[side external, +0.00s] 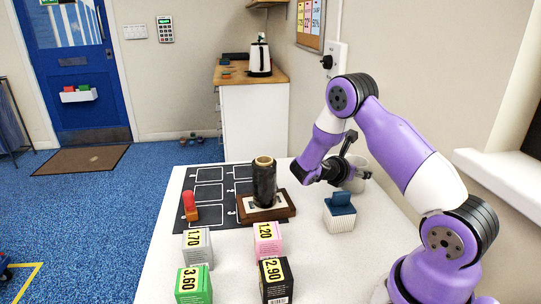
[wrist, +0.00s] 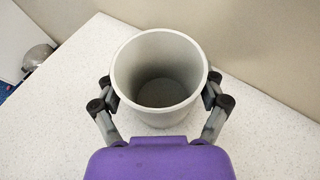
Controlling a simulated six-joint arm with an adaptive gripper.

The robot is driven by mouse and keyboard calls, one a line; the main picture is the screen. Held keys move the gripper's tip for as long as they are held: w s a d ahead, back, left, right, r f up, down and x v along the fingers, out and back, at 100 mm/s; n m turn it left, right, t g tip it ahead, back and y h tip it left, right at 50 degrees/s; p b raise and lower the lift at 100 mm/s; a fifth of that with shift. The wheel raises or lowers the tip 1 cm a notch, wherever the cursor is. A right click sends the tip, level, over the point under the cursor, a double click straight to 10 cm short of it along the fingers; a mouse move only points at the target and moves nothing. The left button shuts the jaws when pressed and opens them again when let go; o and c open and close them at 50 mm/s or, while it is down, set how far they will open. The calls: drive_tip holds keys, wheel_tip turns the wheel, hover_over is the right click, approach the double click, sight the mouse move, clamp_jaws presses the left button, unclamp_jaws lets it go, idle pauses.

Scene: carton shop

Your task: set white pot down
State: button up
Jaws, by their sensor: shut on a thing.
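The white pot (wrist: 160,108) is a light grey-white, round, open-topped vessel, and it looks empty inside. My gripper (wrist: 160,92) is shut on it, with one finger pressed on each side just below the rim. In the side external view the pot (side external: 356,172) is partly hidden behind my gripper (side external: 345,165), at the table's back right near the wall. It stands upright. I cannot tell whether its base touches the white speckled table (side external: 325,262).
A black cylinder (side external: 264,185) stands on a brown-framed scale-like base on a dark mat (side external: 210,208). Several priced cartons, including a green one (side external: 193,285), stand near the front.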

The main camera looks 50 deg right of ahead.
drive_tip(key=shift+r, duration=0.5)
drive_tip(key=w+a+r, duration=0.4)
drive_tip(key=a+r, duration=0.6)
drive_tip(key=w+d+f+n+t+y, duration=0.1)
drive_tip(key=w+d+n+t, duration=0.65)
drive_tip(key=w+d, duration=0.25)
drive_tip(key=shift+t, duration=0.45)
wheel_tip(320, 180, down, 10)
drive_tip(key=shift+a+r, duration=0.1)
drive_tip(key=shift+r, duration=0.05)
drive_tip(key=o, duration=1.1)
drive_tip(key=shift+o, duration=0.2)
